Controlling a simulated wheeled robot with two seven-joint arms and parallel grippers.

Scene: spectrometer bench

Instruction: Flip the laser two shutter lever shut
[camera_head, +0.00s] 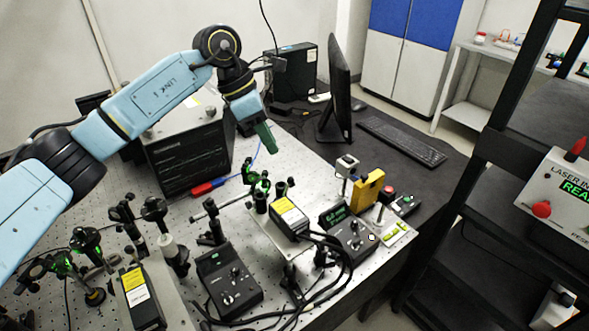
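Two black laser boxes with yellow and white labels stand on the bench: one near the middle (290,217) and one at the front left (140,296). I cannot tell which is laser two, and no shutter lever can be clearly made out. A black control box (230,285) with knobs stands between them in front, and another with a lit green display (333,215) stands to the right. My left gripper (265,138) points down with green-tinted fingertips, above and behind the middle laser box and apart from it. The gap between its fingers is not clear. My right gripper is out of view.
Green-lit optic mounts (257,180) stand behind the middle laser box. A yellow block (368,187) and small posts stand at the right edge. Black cables (335,270) loop in front. A large black instrument (190,158) stands below my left arm. A monitor (338,90) and keyboard (400,140) are behind.

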